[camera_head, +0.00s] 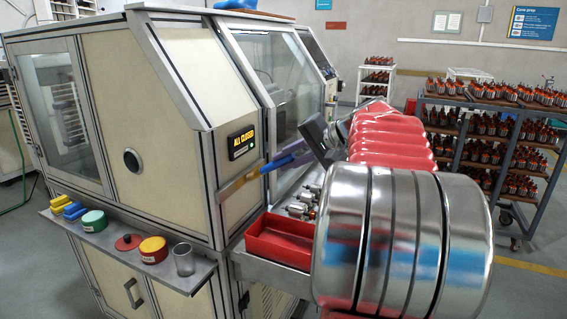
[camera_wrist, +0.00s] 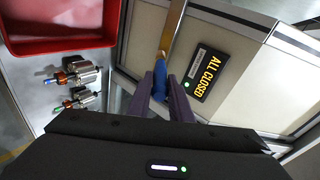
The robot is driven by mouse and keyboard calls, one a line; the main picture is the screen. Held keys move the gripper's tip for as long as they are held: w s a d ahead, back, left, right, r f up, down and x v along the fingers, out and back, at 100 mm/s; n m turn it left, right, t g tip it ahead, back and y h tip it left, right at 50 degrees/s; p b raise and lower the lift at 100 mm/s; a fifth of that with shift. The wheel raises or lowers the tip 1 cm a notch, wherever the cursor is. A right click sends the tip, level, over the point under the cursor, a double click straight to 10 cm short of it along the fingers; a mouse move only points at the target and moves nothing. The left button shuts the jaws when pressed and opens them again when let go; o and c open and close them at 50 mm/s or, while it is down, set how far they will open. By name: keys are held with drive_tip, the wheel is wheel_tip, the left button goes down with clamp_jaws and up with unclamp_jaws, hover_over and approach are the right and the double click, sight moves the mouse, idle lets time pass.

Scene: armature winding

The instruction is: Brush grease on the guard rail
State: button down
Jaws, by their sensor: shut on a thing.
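My gripper (camera_head: 284,158) is shut on a blue-handled brush (camera_head: 272,164) beside the machine front. In the wrist view the gripper's purple fingers (camera_wrist: 172,98) flank the blue handle (camera_wrist: 160,76), and the brush's tan tip lies at the near end of the visible guard rail (camera_wrist: 173,27). In the head view the rail (camera_head: 238,183) is a tan-grey bar below the "ALL CLOSED" display (camera_head: 242,142). I cannot tell whether the bristles touch it, or whether grease is on either.
A red tray (camera_head: 278,238) and armatures (camera_wrist: 74,75) lie close to my arm. A loaded trolley (camera_head: 487,150) stands right.

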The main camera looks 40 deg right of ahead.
drive_tip(key=shift+d, duration=0.3)
drive_tip(key=shift+w+d, duration=0.1)
drive_tip(key=shift+w+d, duration=0.3)
drive_tip(key=shift+d, duration=0.4)
drive_tip(key=shift+w+d, duration=0.25)
drive_tip(key=shift+d, duration=0.45)
drive_tip(key=shift+w+d, duration=0.25)
drive_tip(key=shift+d, duration=0.55)
drive_tip(key=shift+w+d, duration=0.25)
drive_tip(key=shift+d, duration=0.55)
drive_tip(key=d, duration=0.1)
drive_tip(key=w+d, duration=0.1)
drive_tip(key=d, duration=0.1)
drive_tip(key=shift+w, duration=0.1)
drive_tip(key=shift+a, duration=0.1)
